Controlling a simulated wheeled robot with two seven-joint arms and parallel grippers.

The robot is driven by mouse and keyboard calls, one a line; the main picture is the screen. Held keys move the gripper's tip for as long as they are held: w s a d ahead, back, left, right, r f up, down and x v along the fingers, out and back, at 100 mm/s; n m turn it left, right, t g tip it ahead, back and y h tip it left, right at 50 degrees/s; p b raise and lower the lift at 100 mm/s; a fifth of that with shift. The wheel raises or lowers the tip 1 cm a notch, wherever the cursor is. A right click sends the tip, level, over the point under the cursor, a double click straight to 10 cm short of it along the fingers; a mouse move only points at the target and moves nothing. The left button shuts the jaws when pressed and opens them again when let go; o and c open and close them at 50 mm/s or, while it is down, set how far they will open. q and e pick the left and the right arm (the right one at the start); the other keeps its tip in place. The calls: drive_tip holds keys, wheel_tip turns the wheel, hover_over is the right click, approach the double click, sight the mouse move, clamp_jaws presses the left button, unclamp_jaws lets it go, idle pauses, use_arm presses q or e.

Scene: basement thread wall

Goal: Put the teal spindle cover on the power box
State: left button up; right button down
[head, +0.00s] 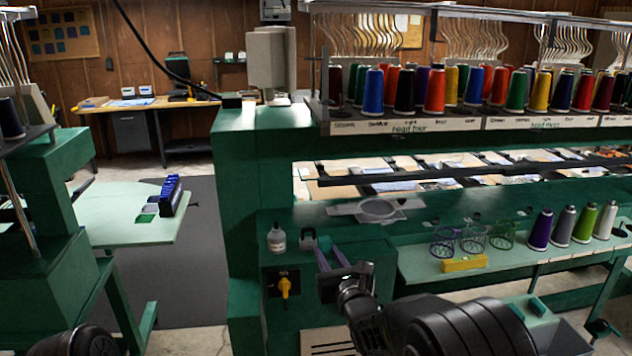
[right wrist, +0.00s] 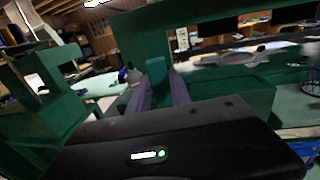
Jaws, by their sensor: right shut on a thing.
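My right gripper (head: 323,247) is shut on the teal spindle cover (head: 325,242), a small dark teal piece mostly hidden between its fingers. In the right wrist view the cover (right wrist: 157,70) shows upright between the fingertips (right wrist: 162,84). The power box (head: 345,262) is the green cabinet with a yellow switch (head: 285,286) on its front. The cover is at the box's top, toward the back; I cannot tell whether it touches the surface. My left gripper is out of view.
A white bottle (head: 278,239) stands on the box left of my fingers, with a small grey fitting (head: 308,235) between them. To the right, a pale green shelf (head: 420,268) holds wire baskets, a yellow block (head: 464,263) and several thread cones. Small teal pieces (head: 540,307) lie lower right.

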drive_tip(key=s+d+f+m+h+b, duration=0.1)
drive_tip(key=s+d+f+m+h, duration=0.2)
drive_tip(key=s+d+f, duration=0.8)
drive_tip(key=d+h, duration=0.1)
drive_tip(key=d, duration=0.1)
drive_tip(key=shift+d+t+h, duration=0.3)
drive_tip(key=shift+d, duration=0.05)
drive_tip(key=shift+f, duration=0.1)
